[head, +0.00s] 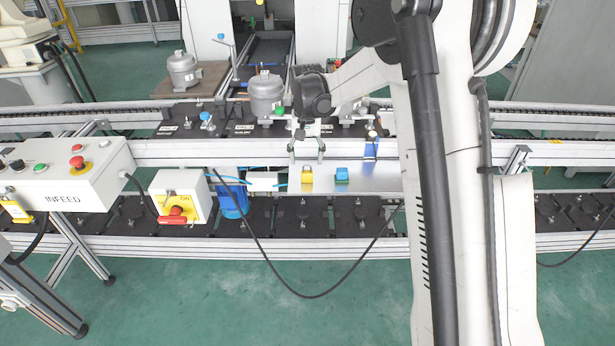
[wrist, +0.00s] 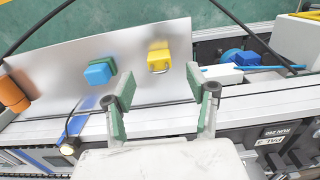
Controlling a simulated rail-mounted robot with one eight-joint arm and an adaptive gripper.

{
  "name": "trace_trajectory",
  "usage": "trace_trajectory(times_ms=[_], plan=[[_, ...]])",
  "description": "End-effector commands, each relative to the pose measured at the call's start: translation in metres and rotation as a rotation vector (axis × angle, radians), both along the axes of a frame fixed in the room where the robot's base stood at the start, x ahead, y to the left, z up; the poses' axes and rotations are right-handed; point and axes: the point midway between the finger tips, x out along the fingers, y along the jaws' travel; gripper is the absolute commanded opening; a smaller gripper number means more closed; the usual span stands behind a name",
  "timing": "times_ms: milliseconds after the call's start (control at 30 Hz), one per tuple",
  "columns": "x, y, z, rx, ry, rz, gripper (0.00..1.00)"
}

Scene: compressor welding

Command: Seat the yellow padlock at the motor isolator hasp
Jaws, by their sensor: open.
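The yellow padlock (head: 307,174) stands on the bright metal shelf (head: 385,184). In the wrist view the yellow padlock (wrist: 159,55) lies beyond the fingertips, with its shackle on the near side. My gripper (head: 307,152) is open and empty, above and just behind the padlock; its two fingers also show in the wrist view (wrist: 161,88). The motor isolator (head: 178,192) is a white box with a yellow plate and a red handle (head: 172,220), left of the shelf. I cannot make out its hasp clearly.
A blue padlock (head: 341,174) with green behind it stands right of the yellow one. A blue motor (head: 231,204) and a small white box (head: 264,181) lie between shelf and isolator. The INFEED panel (head: 62,182) is at the left. A black cable hangs in front.

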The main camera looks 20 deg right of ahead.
Motion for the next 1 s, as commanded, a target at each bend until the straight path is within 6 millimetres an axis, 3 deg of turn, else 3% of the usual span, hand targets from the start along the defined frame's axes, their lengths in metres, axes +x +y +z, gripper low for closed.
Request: trace_trajectory(times_ms=[100,367,700,933,1000], plan=[[0.000,0.000,-0.013,0.000,0.000,0.000,0.52],[0.001,-0.001,-0.026,0.000,0.000,0.000,0.52],[0.005,-0.003,-0.068,0.000,0.000,0.000,0.52],[0.005,-0.003,-0.071,0.000,0.000,0.000,0.52],[0.005,-0.003,-0.071,0.000,0.000,0.000,0.46]])
